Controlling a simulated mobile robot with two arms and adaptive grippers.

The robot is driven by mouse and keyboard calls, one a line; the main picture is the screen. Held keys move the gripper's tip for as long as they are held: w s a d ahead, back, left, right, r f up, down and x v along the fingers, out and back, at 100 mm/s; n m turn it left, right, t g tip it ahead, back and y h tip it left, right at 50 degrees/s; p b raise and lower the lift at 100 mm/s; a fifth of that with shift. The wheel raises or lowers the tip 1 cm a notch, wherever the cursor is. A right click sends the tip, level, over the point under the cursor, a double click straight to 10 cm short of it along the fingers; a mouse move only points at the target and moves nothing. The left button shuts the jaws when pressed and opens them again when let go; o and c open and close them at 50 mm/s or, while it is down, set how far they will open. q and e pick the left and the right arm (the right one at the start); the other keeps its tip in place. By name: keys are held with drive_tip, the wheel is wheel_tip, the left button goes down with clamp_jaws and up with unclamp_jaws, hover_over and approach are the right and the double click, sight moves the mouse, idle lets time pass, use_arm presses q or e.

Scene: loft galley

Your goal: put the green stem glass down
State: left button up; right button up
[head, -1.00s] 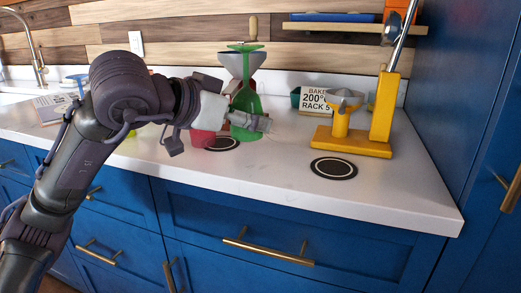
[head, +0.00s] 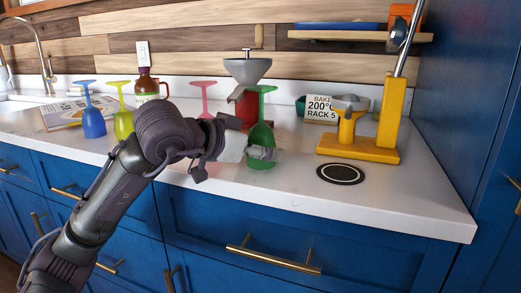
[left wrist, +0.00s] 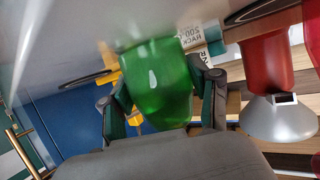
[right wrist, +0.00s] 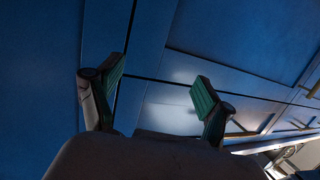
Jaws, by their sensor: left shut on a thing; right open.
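The green stem glass (head: 261,137) is upside down, bowl low and foot up, over the front part of the white counter. My left gripper (head: 265,153) is shut on its bowl. I cannot tell whether the rim touches the counter. In the left wrist view the green bowl (left wrist: 158,80) sits between the two fingers of that gripper (left wrist: 163,98). My right gripper (right wrist: 158,78) is open and empty in the right wrist view, in front of blue cabinet fronts; it is not in the head view.
A red machine with a grey funnel (head: 247,70) stands behind the glass. A pink glass (head: 203,88), a yellow-green glass (head: 123,124) and a blue glass (head: 93,122) stand to the left. A yellow press (head: 385,148) and black round mat (head: 341,174) are right. Counter (head: 400,195) is clear in front.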

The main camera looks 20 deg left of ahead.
use_arm(q)
drive_tip(key=o, duration=1.2)
drive_tip(key=shift+f, duration=0.1)
drive_tip(key=shift+o, duration=0.2)
use_arm(e)
drive_tip(key=shift+w+r+t, duration=0.1)
drive_tip(key=shift+r+t, duration=0.2)
drive_tip(key=shift+r, duration=0.05)
use_arm(q)
drive_tip(key=shift+r, duration=0.2)
drive_tip(key=p+v, duration=0.1)
drive_tip(key=v, duration=1.1)
use_arm(e)
drive_tip(key=f+g, duration=0.1)
drive_tip(key=s+f+g, duration=0.1)
drive_tip(key=f, duration=0.1)
drive_tip(key=s+d+f+g, duration=0.1)
drive_tip(key=shift+f+h, duration=0.4)
use_arm(q)
drive_tip(key=shift+f, duration=0.1)
use_arm(e)
drive_tip(key=shift+s, duration=0.15)
